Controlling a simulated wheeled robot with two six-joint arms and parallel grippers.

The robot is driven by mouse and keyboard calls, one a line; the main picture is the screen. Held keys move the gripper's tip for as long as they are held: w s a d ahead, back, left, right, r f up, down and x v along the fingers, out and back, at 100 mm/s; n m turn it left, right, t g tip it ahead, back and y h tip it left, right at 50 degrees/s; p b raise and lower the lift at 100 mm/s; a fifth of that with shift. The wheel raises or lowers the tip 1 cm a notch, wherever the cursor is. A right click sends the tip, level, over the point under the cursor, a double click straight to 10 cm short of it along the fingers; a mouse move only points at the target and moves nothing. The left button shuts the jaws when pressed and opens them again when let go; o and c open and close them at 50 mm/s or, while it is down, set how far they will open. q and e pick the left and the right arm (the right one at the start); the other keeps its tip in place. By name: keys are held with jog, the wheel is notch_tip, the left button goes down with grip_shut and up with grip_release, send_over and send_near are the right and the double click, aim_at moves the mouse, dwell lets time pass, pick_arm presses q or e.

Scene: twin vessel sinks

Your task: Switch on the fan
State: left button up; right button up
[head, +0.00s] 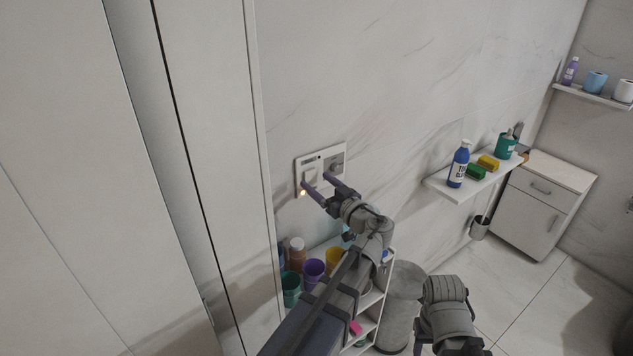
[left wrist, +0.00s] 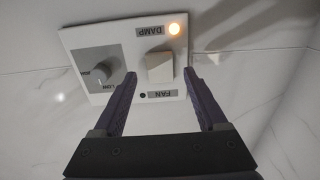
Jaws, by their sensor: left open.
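A white switch panel (head: 301,165) is on the marble wall. In the left wrist view the panel (left wrist: 111,37) appears upside down, with a pale rocker switch (left wrist: 160,66) between the labels DAMP (left wrist: 153,30) and FAN (left wrist: 167,94). An orange lamp (left wrist: 174,28) glows beside DAMP; the small lamp (left wrist: 142,95) beside FAN is dark. A grey dial (left wrist: 102,75) is on the panel's left in this view. My left gripper (head: 316,180) is open and empty, its fingertips near the panel on either side of the rocker; contact cannot be told.
A low shelf unit with several cups, including a purple cup (head: 314,268), stands below the panel. A wall shelf (head: 440,187) with a blue bottle (head: 459,165) is to the right, before a white cabinet (head: 535,210). A tall pale panel (head: 205,130) rises close on the left.

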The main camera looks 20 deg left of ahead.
pick_arm(q)
jog(key=shift+w+a, duration=0.35)
jog(key=shift+a, duration=0.3)
jog(key=shift+c, duration=0.2)
